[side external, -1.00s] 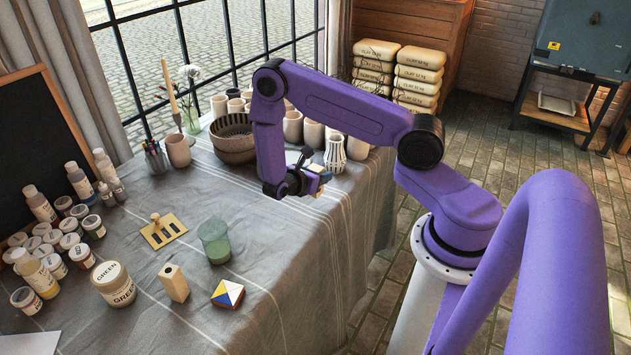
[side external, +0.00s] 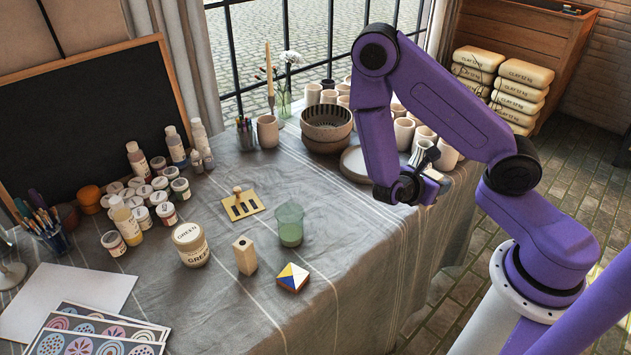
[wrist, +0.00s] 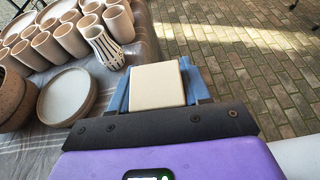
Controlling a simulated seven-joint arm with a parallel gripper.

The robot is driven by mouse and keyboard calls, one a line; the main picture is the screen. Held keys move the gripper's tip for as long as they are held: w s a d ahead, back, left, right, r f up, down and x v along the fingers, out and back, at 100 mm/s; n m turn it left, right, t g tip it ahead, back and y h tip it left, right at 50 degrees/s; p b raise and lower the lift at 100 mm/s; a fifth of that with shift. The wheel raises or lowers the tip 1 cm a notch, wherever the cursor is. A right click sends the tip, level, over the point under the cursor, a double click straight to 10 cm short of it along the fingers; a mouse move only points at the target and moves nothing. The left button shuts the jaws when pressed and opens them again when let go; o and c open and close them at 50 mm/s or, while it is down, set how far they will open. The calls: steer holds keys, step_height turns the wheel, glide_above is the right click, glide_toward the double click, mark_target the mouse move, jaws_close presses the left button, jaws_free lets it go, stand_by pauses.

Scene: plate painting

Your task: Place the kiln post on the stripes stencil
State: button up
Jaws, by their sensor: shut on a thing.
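My gripper (wrist: 157,92) is shut on a cream, square-faced block, which I take to be the kiln post (wrist: 157,84). Blue fingers flank it in the wrist view. In the side view my gripper (side external: 424,184) is raised near the table's right edge, and the block is mostly hidden there. The stripes stencil (side external: 234,213), a flat yellow piece with dark bars and a small wooden knob at its back edge, lies well to the left of my gripper. Its middle has nothing else on it.
Near the stencil stand a green tumbler (side external: 290,226), a wooden upright block with a hole (side external: 245,256), a coloured tile block (side external: 293,278) and a GREEN jar (side external: 190,246). A grey plate (wrist: 67,95), striped vase (wrist: 104,48) and several cups are near my gripper.

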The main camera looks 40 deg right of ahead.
steer(key=shift+s+r+m+g, duration=0.1)
steer(key=shift+s+m+g, duration=0.3)
steer(key=shift+s+m, duration=0.15)
steer(key=s+a+m+g+y, duration=0.8)
steer(key=s+a+m+g, duration=0.1)
steer(key=s+m+g, duration=0.15)
steer(key=a+m+g+y, duration=0.1)
steer(key=a+m+y, duration=0.6)
steer(key=a, duration=0.1)
steer(key=w+a+f+m+t+y, duration=0.1)
steer(key=w+a+m+t+y, duration=0.1)
steer(key=w+a+m+y, duration=0.55)
steer(key=m+t, duration=1.8)
steer(key=t, duration=0.3)
glide_above(243, 209)
steer(key=shift+y, duration=0.35)
steer(key=f, duration=0.8)
steer(key=shift+s+f, duration=0.1)
steer(key=shift+s, duration=0.1)
steer(key=shift+w+f, duration=0.15)
steer(key=shift+f, duration=1.55)
